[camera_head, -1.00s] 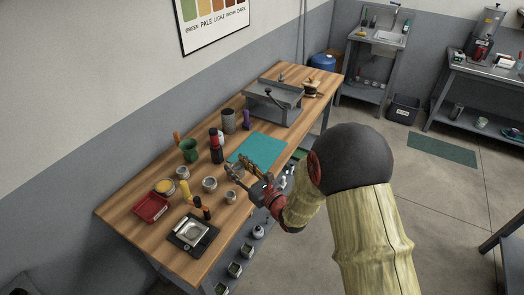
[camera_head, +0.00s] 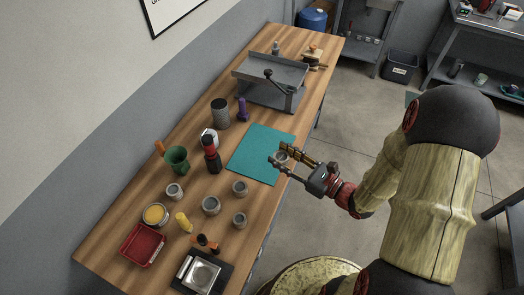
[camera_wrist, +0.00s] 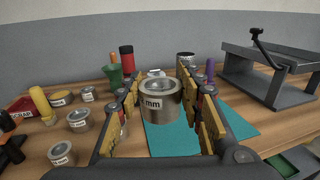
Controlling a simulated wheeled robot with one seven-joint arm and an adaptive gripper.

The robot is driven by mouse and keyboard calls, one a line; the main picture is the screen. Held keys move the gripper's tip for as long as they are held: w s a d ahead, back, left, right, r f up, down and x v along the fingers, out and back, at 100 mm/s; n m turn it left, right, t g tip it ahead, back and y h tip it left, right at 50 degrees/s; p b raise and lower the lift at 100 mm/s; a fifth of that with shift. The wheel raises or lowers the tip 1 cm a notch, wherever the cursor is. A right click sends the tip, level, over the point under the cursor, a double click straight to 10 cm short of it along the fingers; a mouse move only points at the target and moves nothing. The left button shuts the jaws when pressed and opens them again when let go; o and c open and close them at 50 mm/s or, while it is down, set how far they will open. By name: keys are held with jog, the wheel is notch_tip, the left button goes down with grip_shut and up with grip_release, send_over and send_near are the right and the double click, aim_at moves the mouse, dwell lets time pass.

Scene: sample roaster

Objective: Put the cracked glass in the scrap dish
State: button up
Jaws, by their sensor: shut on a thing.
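My gripper (camera_head: 284,156) is shut on a small grey cylindrical cup-like glass (camera_wrist: 160,102) with a white label ending in "mm". It holds the glass upright over the front edge of the teal mat (camera_head: 254,166). In the wrist view the glass sits between both fingers. I cannot make out a crack in it. The red scrap dish (camera_head: 143,246), its label partly cut off in the wrist view (camera_wrist: 18,112), lies at the near left of the wooden bench. Several similar grey glasses (camera_head: 211,205) stand between the dish and the mat.
A yellow-topped tin (camera_head: 155,215), yellow item (camera_head: 183,222), green cup (camera_head: 177,159), red-and-black bottle (camera_head: 211,155) and scale (camera_head: 201,271) stand around the scrap dish and glasses. A grey levered machine (camera_head: 271,84) stands beyond the mat. The floor right of the bench is open.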

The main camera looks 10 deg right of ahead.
jog(key=shift+s+a+f+n+g+y, duration=0.1)
jog(key=shift+s+a+n+g+y, duration=0.05)
jog(key=shift+s, duration=0.3)
jog(key=shift+s+a+n+g+y, duration=0.1)
jog(key=shift+s+n+g+y, duration=0.05)
jog(key=shift+s, duration=0.3)
jog(key=w+f+b, duration=0.2)
jog(key=w+f, duration=0.1)
jog(key=w, duration=0.1)
jog(key=w+f+b, duration=0.1)
jog(key=w+f, duration=0.2)
jog(key=w, duration=0.1)
jog(key=w+a+f+b, duration=0.1)
jog(key=w+f+b, duration=0.1)
jog(key=w+f, duration=0.1)
jog(key=shift+w+a+b, duration=0.1)
jog(key=shift+w+b, duration=0.2)
jog(key=shift+w, duration=0.5)
jog(key=shift+w+f, duration=0.3)
jog(key=shift+f, duration=0.1)
jog(key=shift+w+f+b, duration=0.1)
jog(key=shift+f+b, duration=1)
jog(key=shift+f, duration=0.45)
jog(key=shift+f, duration=0.1)
jog(key=o, duration=1.2)
